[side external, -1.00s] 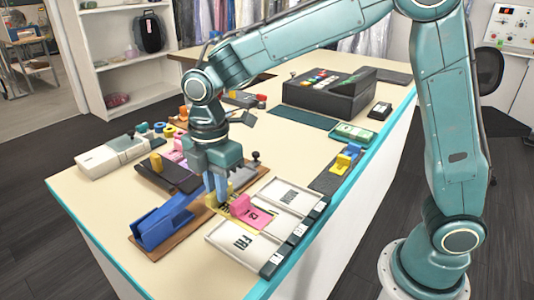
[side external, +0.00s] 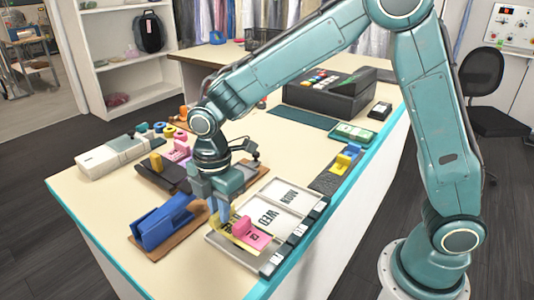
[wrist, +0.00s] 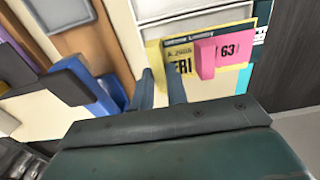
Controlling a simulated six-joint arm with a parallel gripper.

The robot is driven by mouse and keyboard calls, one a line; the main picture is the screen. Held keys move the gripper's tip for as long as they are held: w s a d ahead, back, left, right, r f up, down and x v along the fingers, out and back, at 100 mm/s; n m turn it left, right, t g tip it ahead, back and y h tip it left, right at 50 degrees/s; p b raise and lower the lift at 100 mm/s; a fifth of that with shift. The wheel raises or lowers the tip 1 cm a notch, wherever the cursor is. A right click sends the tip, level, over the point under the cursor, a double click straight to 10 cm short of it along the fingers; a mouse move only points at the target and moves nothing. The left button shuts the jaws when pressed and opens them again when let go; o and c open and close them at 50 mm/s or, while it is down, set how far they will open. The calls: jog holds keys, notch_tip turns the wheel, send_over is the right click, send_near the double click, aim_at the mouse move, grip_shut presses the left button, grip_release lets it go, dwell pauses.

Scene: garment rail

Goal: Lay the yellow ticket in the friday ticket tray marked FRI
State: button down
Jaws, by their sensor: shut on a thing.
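The yellow ticket (side external: 229,240) is flat over the FRI tray (side external: 213,238), the nearest white tray; I cannot tell whether it touches the tray floor. The wrist view shows the ticket's black print, including FRI (wrist: 181,67). A pink ticket (side external: 257,239) with an upright pink tab overlaps it; it also shows in the wrist view (wrist: 232,49), numbered 63. My gripper (side external: 222,214) is shut on the yellow ticket's upright tab (wrist: 153,54), at the tray's far-left side.
The WED tray (side external: 270,213) and MON tray (side external: 291,194) adjoin behind. A blue device (side external: 163,222) on a brown board stands left of my gripper. A yellow and a blue tab (side external: 345,158) stand on a dark mat to the right. The table's teal edge (side external: 290,272) is close in front.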

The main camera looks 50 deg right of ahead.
jog(key=shift+f, duration=1.25)
jog(key=shift+f, duration=0.35)
dwell(1.2)
jog(key=c, duration=0.8)
grip_release()
jog(key=shift+c, duration=0.2)
jog(key=shift+r, duration=0.15)
jog(key=shift+r, duration=2.35)
jog(key=shift+r, duration=0.2)
jog(key=shift+r, duration=2.35)
